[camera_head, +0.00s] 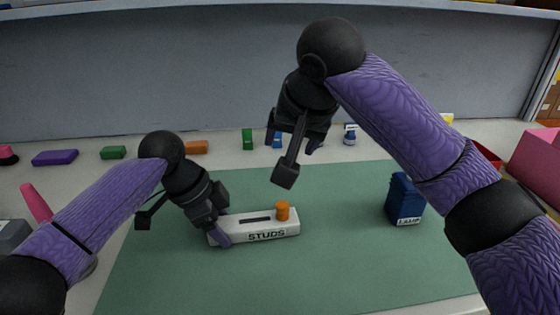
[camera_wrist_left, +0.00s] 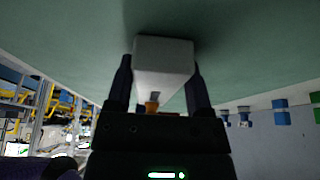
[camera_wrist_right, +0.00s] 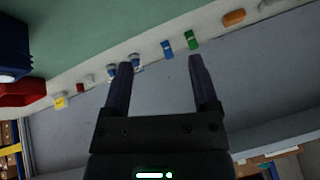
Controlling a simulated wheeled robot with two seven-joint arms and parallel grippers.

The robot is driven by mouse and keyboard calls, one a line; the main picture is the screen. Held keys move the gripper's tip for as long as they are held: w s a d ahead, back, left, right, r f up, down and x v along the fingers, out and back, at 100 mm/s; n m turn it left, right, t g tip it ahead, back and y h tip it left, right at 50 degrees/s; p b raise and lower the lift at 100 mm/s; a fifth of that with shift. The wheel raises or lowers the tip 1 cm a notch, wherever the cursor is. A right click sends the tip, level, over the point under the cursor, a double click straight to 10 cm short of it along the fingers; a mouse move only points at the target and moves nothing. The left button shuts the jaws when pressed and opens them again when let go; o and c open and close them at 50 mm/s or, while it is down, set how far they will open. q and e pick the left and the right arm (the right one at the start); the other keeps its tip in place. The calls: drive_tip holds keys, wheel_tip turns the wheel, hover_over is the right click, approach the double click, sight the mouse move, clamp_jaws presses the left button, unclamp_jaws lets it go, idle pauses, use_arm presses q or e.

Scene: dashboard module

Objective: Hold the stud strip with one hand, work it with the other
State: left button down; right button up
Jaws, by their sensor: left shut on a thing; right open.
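The stud strip (camera_head: 262,236) is a white block marked STUDS, lying on the green mat (camera_head: 330,265). It has a dark slot on top and an orange stud (camera_head: 283,210) standing near its right end. My left gripper (camera_head: 219,228) is shut on the strip's left end; in the left wrist view the white strip (camera_wrist_left: 163,62) sits between both fingers. My right gripper (camera_head: 296,160) is open and empty, raised above and behind the strip. In the right wrist view its fingers (camera_wrist_right: 160,85) are apart with nothing between them.
A blue box marked LAMP (camera_head: 405,199) stands on the mat at the right. Small coloured blocks, among them a green one (camera_head: 247,139) and a purple one (camera_head: 55,158), line the back of the table. A pink box (camera_head: 538,165) is at the far right. The mat's front middle is clear.

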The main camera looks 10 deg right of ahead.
sight(283, 205)
drive_tip(key=s+a+f+g+h, duration=0.1)
drive_tip(key=s+a+g+h, duration=0.15)
drive_tip(key=s, duration=0.25)
drive_tip(key=shift+t, duration=0.35)
drive_tip(key=x, duration=1.1)
drive_tip(key=shift+d+f, duration=0.15)
drive_tip(key=shift+f, duration=0.1)
clamp_jaws()
drive_tip(key=shift+r, duration=0.1)
drive_tip(key=shift+r, duration=3)
use_arm(q)
unclamp_jaws()
